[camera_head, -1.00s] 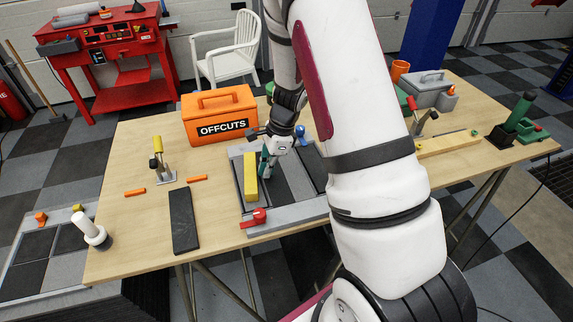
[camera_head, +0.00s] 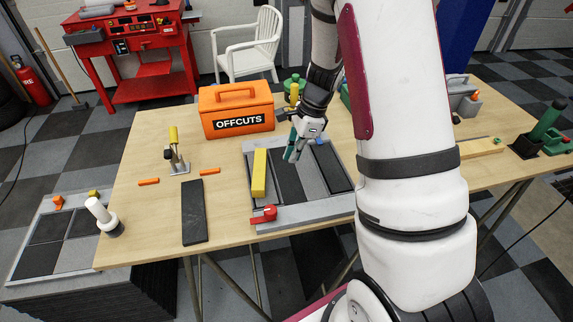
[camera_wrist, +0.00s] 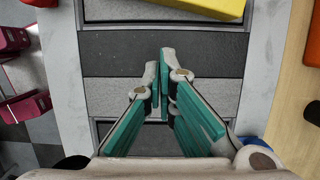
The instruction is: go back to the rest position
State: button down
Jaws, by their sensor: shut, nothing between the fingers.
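My gripper (camera_head: 293,153) is over the grey tray (camera_head: 318,206) on the wooden table, with its green fingers pointing down. In the wrist view my gripper (camera_wrist: 162,88) is shut, its fingertips together with nothing between them. A yellow block (camera_head: 259,174) lies in the tray's left part, to the left of the gripper; its edge also shows at the top of the wrist view (camera_wrist: 205,6). My arm hides part of the tray's right side and of the table.
An orange OFFCUTS box (camera_head: 236,110) stands behind the tray. A toggle clamp (camera_head: 177,152), orange pieces and a dark plate (camera_head: 194,212) lie to the left. A red clamp (camera_head: 264,214) sits at the tray's front corner. A white chair (camera_head: 250,45) stands behind the table.

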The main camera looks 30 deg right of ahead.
jog(key=v, duration=0.6)
jog(key=shift+d, duration=0.15)
jog(key=shift+r, duration=0.1)
jog(key=s+a+r+n+t, duration=0.1)
jog(key=s+a+r+n, duration=0.35)
jog(key=r, duration=0.25)
jog(key=s+a+r+n+t, duration=0.1)
jog(key=s+a+r+n, duration=0.4)
jog(key=r, duration=0.3)
jog(key=s+a+r+n+t+h, duration=0.2)
jog(key=s+r+n, duration=0.3)
jog(key=s+n, duration=0.6)
jog(key=shift+a+n+t+h, duration=0.35)
jog(key=shift+a+h, duration=0.25)
jog(key=shift+a, duration=0.1)
jog(key=shift+s+r, duration=0.1)
jog(key=shift+s, duration=0.05)
